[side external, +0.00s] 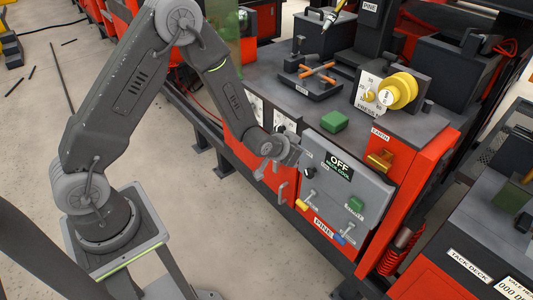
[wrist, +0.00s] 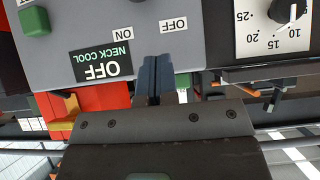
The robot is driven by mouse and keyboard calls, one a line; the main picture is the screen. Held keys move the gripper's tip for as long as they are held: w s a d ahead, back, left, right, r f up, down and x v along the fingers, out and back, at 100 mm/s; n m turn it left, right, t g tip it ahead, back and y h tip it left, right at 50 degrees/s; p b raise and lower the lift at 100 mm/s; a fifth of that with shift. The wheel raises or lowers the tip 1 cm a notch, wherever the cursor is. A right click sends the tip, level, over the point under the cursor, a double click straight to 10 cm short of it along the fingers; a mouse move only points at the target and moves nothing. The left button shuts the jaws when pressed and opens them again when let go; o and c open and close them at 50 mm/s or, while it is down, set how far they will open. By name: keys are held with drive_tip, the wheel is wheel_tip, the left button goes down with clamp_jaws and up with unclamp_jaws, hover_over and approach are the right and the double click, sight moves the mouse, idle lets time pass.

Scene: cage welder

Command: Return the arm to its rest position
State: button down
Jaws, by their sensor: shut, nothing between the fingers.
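My gripper (side external: 293,157) is at the end of my bent arm, in front of the left part of the grey control panel (side external: 375,191) on the red welder cabinet. In the wrist view my gripper (wrist: 156,64) shows its two dark fingers together, with nothing between them. The fingertips overlap the panel near the ON and OFF labels, beside the black "OFF NECK COOL" sign (wrist: 101,65). The picture there is upside down. Whether the fingers touch anything on the panel cannot be told.
The panel bears a green block (side external: 355,204) and levers with yellow (side external: 302,204) and blue (side external: 340,240) ends. A dial (wrist: 279,14) is at upper right in the wrist view. Yellow discs (side external: 401,91) stand on the cabinet top. Open floor (side external: 225,240) lies left of the cabinet.

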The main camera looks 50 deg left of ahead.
wheel_tip(320, 180, up, 11)
drive_tip(key=g, duration=0.1)
hover_over(300, 205)
drive_tip(key=s+a, duration=0.1)
drive_tip(key=s, duration=0.6)
drive_tip(key=s+r+g, duration=0.1)
drive_tip(key=s+r, duration=0.6)
drive_tip(key=r, duration=0.1)
drive_tip(key=s+r+g, duration=0.1)
drive_tip(key=s+r, duration=0.2)
drive_tip(key=s, duration=0.6)
drive_tip(key=s+r+g, duration=0.2)
drive_tip(key=s+r, duration=0.1)
drive_tip(key=s, duration=0.6)
drive_tip(key=w+f+m+t, duration=0.1)
drive_tip(key=w+f+m, duration=0.4)
drive_tip(key=w+f, duration=0.4)
drive_tip(key=w+f+m+t, duration=0.1)
drive_tip(key=w+f+m, duration=0.4)
drive_tip(key=w, duration=0.6)
wheel_tip(300, 205, down, 26)
drive_tip(key=m+t, duration=0.2)
drive_tip(key=m, duration=0.6)
drive_tip(key=x, duration=0.9)
drive_tip(key=d+x, duration=0.1)
drive_tip(key=x, duration=0.3)
drive_tip(key=shift+w+f, duration=0.1)
drive_tip(key=shift+w, duration=0.35)
